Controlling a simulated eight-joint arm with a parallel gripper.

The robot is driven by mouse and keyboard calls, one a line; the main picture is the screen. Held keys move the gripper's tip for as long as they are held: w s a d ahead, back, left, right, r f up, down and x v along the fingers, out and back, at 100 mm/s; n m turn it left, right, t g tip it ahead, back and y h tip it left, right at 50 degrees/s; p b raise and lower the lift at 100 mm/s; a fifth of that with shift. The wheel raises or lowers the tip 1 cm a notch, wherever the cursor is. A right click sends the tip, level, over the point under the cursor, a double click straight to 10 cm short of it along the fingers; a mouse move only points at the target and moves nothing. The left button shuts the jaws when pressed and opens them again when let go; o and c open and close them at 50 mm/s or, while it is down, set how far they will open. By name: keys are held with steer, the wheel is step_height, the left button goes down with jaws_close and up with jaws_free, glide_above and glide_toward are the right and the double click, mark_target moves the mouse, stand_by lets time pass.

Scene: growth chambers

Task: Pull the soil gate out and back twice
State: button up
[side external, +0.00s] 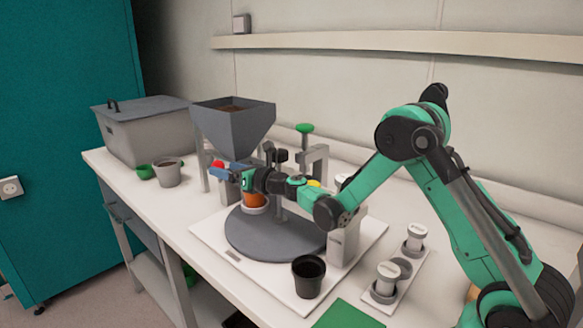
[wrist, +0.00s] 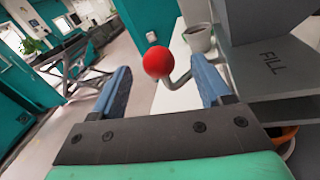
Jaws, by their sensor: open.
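The soil gate's red ball knob (wrist: 157,61) sits on a bent grey rod (wrist: 181,77) in the wrist view. In that view it lies between and beyond my two blue fingertips, with a gap on both sides. In the side view the red knob (side external: 217,164) shows just beyond my gripper (side external: 232,175), below the grey hopper (side external: 236,128) with soil in it. My gripper is open and empty, also in the wrist view (wrist: 160,85). The gate plate itself is hidden behind my gripper and the hopper.
An orange pot (side external: 255,201) stands on a dark round turntable (side external: 250,238) under my wrist. The aisle left of the bench is open.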

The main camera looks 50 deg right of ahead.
steer(key=w, duration=0.2)
steer(key=w+a, duration=0.1)
steer(key=w, duration=0.1)
steer(key=shift+w, duration=0.4)
steer(key=shift+c, duration=0.2)
jaws_close()
